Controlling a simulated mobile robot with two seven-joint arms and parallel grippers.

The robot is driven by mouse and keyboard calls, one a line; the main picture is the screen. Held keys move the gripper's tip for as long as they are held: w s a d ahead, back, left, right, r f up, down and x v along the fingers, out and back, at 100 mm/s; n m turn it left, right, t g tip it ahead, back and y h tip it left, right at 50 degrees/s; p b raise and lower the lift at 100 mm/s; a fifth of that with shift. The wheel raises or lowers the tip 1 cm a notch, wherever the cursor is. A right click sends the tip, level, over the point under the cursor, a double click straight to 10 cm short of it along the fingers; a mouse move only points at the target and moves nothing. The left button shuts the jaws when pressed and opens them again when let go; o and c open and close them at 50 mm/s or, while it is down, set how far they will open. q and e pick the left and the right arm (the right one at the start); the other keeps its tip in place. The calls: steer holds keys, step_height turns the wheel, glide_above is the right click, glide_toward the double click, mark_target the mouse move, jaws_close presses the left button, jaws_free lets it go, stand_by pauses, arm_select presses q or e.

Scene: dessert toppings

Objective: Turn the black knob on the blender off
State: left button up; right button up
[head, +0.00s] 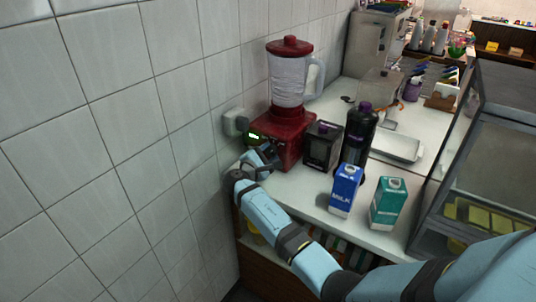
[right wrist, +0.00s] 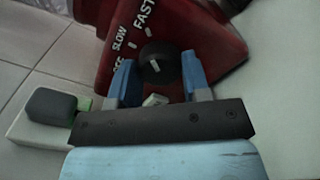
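The red blender (head: 285,135) with a clear jar stands on the white counter against the tiled wall. In the right wrist view its red base (right wrist: 185,30) carries the words SLOW and FAST and a partly hidden OFF-like label. The black knob (right wrist: 160,63) has a white mark, which points roughly up toward the lettering. My right gripper (right wrist: 155,80) is open, with its blue fingers on either side of the lower part of the knob; whether they touch it I cannot tell. In the head view the right gripper (head: 258,160) is at the blender's front left. My left gripper is not in view.
A black and purple container (head: 323,146), a dark bottle (head: 358,135), a blue milk carton (head: 345,190) and a green carton (head: 388,204) stand right of the blender. A glass case (head: 480,160) is at right.

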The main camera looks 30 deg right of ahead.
steer(key=c, duration=0.3)
steer(key=shift+r+n+p, duration=0.2)
steer(key=shift+n+p, duration=0.5)
steer(key=shift+p, duration=0.5)
steer(key=n+p, duration=0.3)
steer(key=p, duration=0.1)
steer(key=shift+r, duration=0.1)
steer(key=n+p, duration=0.6)
steer(key=p, duration=0.1)
steer(key=shift+n, duration=0.4)
steer(key=shift+n+p, duration=1.05)
steer(key=shift+n, duration=0.15)
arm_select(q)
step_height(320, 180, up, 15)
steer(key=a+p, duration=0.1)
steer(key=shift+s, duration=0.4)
arm_select(e)
steer(key=shift+f+n, duration=0.3)
steer(key=shift+n, duration=0.8)
arm_select(q)
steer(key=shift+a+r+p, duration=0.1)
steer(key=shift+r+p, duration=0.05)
steer(key=shift+p, duration=0.2)
arm_select(e)
steer(key=shift+f, duration=0.1)
